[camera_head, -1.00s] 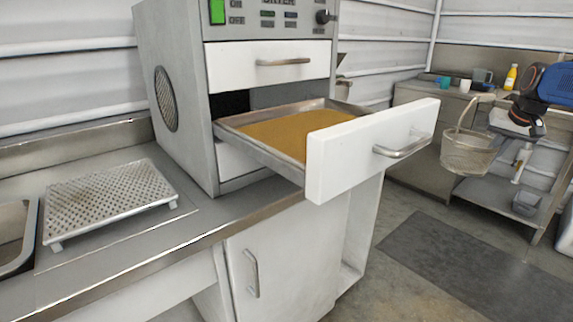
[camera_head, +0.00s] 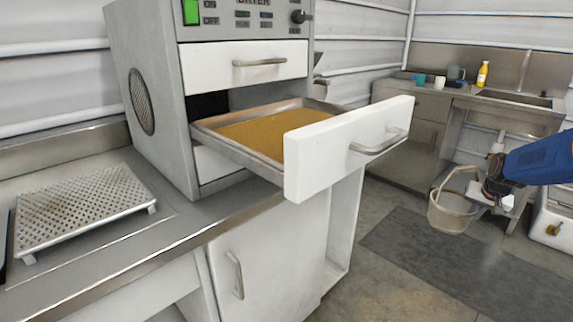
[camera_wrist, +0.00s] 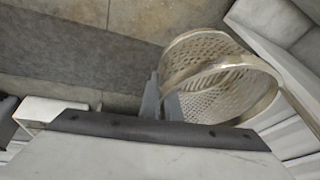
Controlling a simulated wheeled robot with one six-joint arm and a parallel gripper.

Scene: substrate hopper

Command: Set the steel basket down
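The steel basket (camera_head: 452,213) is a round mesh bucket with a tall arched handle, at the right of the head view. It hangs in the air in front of the floor and dark mat. My gripper (camera_head: 484,198) is beside it on its right, at the handle. In the wrist view, the fingers of my gripper (camera_wrist: 162,103) meet the handle of the basket (camera_wrist: 205,62) at its near side. The basket looks empty inside. The exact grip point is partly hidden by the gripper body.
An open drawer (camera_head: 301,165) with a tray of brown grainy material (camera_head: 262,134) juts from the dryer cabinet. A perforated steel stand (camera_head: 80,205) sits clear on the left counter (camera_head: 190,222). A sink bench (camera_head: 400,95) with cups and a yellow bottle stands at the back right.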

